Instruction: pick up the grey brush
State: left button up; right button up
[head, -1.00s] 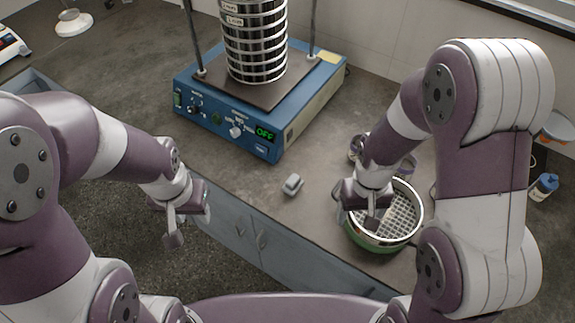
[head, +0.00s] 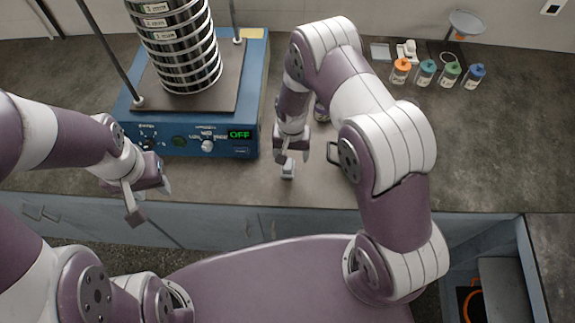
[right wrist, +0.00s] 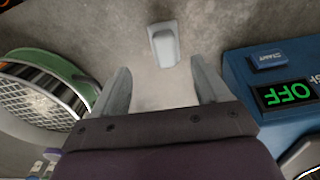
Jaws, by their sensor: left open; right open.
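My right gripper (head: 291,157) is open, pointing down above and close to the brush. In the right wrist view its two fingers (right wrist: 162,82) are spread with nothing between them. My left gripper (head: 150,200) is open and empty, in front of the bench's edge at the left.
The blue shaker (head: 190,142), reading OFF, carries a sieve stack (head: 178,50) and stands left of the brush. A green-rimmed sieve (right wrist: 45,62) shows in the right wrist view. Several capped bottles (head: 425,72) stand at the back right.

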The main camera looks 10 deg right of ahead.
aim_at(288, 164)
jog(key=shift+w+a+f, duration=0.1)
jog(key=shift+a+f, duration=0.1)
jog(key=shift+f, duration=0.4)
jog(key=shift+w+a+f, duration=0.1)
jog(key=shift+a+f, duration=0.05)
jog(key=shift+f, duration=0.45)
jog(key=f, duration=0.1)
jog(key=f+p, duration=0.1)
jog(key=f, duration=0.1)
jog(key=f+p, duration=0.1)
jog(key=f, duration=0.1)
jog(key=shift+s+a, duration=0.1)
jog(key=shift+s, duration=0.2)
jog(key=shift+f, duration=0.2)
jog(key=shift+a, duration=0.1)
jog(key=c, duration=0.7)
pick_arm(q)
jog(key=r, duration=0.2)
jog(key=shift+w+a+r, duration=0.1)
jog(key=shift+a+r, duration=0.2)
jog(key=shift+r, duration=0.05)
pick_arm(e)
jog(key=c, duration=0.5)
